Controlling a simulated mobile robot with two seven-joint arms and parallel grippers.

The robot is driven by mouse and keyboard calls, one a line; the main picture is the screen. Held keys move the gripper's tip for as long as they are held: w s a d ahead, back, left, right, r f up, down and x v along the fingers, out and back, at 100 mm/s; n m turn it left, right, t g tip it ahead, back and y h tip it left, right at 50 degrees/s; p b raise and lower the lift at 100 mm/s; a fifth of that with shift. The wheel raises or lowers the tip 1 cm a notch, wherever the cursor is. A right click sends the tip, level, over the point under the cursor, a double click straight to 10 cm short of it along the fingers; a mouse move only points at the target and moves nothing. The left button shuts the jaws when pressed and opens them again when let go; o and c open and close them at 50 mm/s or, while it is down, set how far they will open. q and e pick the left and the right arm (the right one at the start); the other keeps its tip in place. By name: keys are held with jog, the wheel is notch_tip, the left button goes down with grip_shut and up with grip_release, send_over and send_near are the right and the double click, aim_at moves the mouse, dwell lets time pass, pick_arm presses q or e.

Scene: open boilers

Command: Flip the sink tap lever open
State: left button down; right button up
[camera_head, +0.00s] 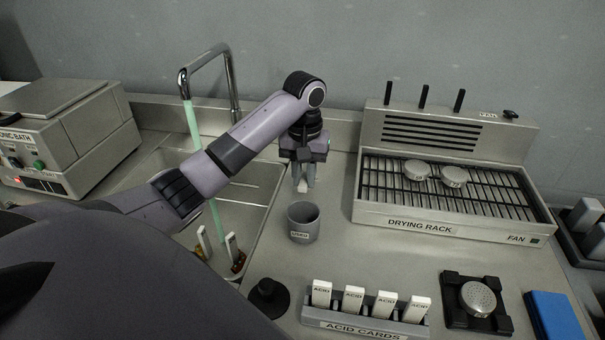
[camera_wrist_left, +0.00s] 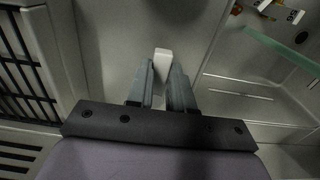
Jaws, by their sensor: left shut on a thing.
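The sink tap (camera_head: 231,75) is a curved metal spout over the basin (camera_head: 262,190), behind my left arm. A pale green stream (camera_head: 191,125) comes down from its mouth into the sink. The stream also shows in the left wrist view (camera_wrist_left: 280,52). I cannot make out the tap lever. My left gripper (camera_head: 303,186) is above the counter right of the sink, behind the grey cup (camera_head: 303,222). Its fingers are shut on a small white piece (camera_wrist_left: 162,62), resembling the white acid cards. My right gripper is not in view.
A drying rack (camera_head: 421,224) with two round metal pieces stands right. Two white-topped pieces (camera_head: 232,247) are in the sink area.

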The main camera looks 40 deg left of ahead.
aim_at(304, 181)
pick_arm(q)
jog(key=shift+r, duration=0.1)
dwell(0.3)
jog(key=c, duration=1)
grip_release()
jog(key=shift+r, duration=3.55)
